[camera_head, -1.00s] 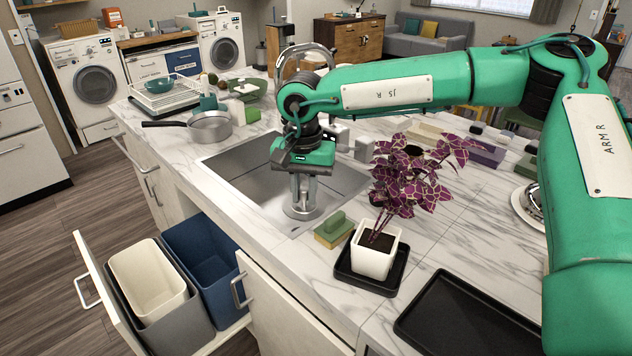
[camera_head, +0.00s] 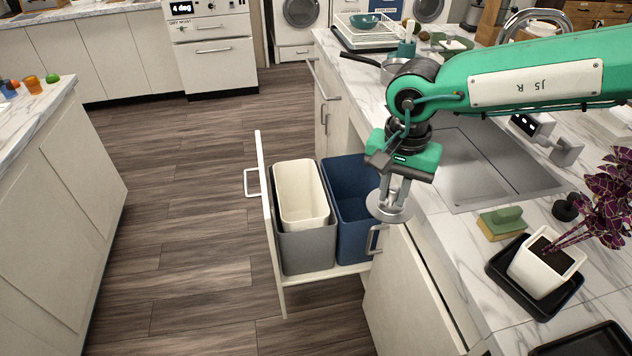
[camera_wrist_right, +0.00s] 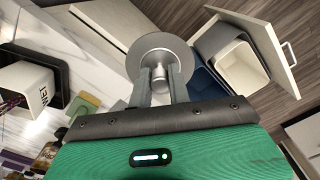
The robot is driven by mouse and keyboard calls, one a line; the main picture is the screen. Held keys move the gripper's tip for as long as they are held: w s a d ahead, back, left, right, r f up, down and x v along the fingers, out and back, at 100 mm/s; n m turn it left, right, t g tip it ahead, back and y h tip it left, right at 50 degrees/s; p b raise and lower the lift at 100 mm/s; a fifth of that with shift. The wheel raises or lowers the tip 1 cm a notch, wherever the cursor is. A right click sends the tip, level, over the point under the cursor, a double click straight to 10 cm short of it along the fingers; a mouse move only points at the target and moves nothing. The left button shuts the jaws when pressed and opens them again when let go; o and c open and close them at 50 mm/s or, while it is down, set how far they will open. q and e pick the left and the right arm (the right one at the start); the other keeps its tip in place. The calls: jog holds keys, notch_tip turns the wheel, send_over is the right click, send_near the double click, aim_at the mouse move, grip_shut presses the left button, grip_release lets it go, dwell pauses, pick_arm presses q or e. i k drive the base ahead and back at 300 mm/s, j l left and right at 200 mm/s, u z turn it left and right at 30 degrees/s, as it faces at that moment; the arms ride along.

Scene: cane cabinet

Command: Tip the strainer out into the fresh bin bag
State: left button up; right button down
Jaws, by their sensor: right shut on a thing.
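My right gripper (camera_head: 396,192) points down and is shut on the metal strainer (camera_head: 387,210), holding it by its central knob with the disc roughly level. In the right wrist view, the strainer's round disc (camera_wrist_right: 144,52) shows beyond the fingers (camera_wrist_right: 160,80). The strainer hangs near the counter's front edge and overlaps the right side of the blue bin (camera_head: 349,190) in the head view. A cream liner (camera_head: 300,190), perhaps the bin bag, sits inside the grey bin (camera_head: 308,250) to its left. The strainer's contents cannot be made out. My left gripper is out of view.
The pull-out drawer front (camera_head: 267,210) stands open left of the bins. A cabinet door (camera_head: 410,290) is beside them on the right. The sink (camera_head: 490,165), a sponge (camera_head: 502,224) and a potted plant (camera_head: 545,262) are on the counter. Floor at left is clear.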

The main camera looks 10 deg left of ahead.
aim_at(303, 203)
jog(key=i+j+z, duration=0.1)
jog(key=j, duration=0.3)
jog(key=i+j, duration=0.25)
jog(key=j, duration=0.15)
jog(key=i+j+z, duration=0.15)
jog(key=j, duration=0.2)
jog(key=i+j+z, duration=0.1)
jog(key=j, duration=0.35)
jog(key=i+j+z, duration=0.1)
jog(key=i+j, duration=0.15)
jog(key=j, duration=0.15)
jog(key=i+j, duration=0.1)
jog(key=j, duration=0.35)
jog(key=i+j+z, duration=0.15)
jog(key=j, duration=0.3)
